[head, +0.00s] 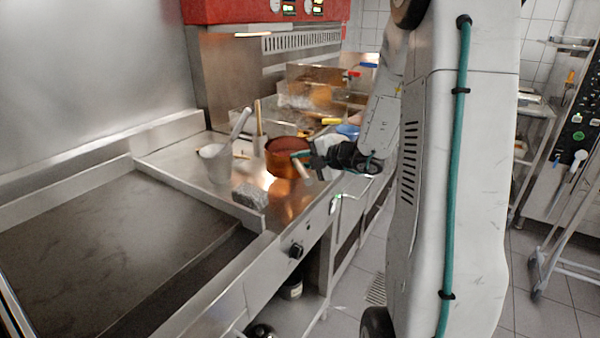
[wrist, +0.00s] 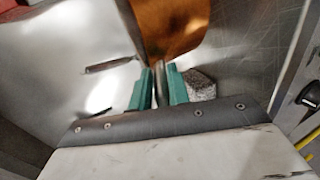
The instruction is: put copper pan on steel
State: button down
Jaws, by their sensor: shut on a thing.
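The copper pan (head: 284,158) is over the steel surface (head: 178,160) beside the griddle in the head view. Its copper side also shows at the top of the wrist view (wrist: 172,28). My gripper (head: 312,160) is at the pan's right side; in the wrist view its green fingers (wrist: 161,88) are shut on the pan's handle (wrist: 161,75). The pan looks upright. I cannot tell whether its base touches the steel or hangs just above it.
A grey container (head: 216,162) with a utensil stands left of the pan. A speckled grey block (head: 249,195) lies in front of it, also in the wrist view (wrist: 201,84). The dark griddle (head: 110,245) fills the left. Fryer baskets (head: 305,95) stand behind.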

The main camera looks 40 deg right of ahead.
aim_at(288, 172)
jog(key=shift+f, duration=1.8)
jog(key=c, duration=1.3)
grip_release()
jog(key=shift+f, duration=0.15)
jog(key=shift+s, duration=0.15)
jog(key=v, duration=1.2)
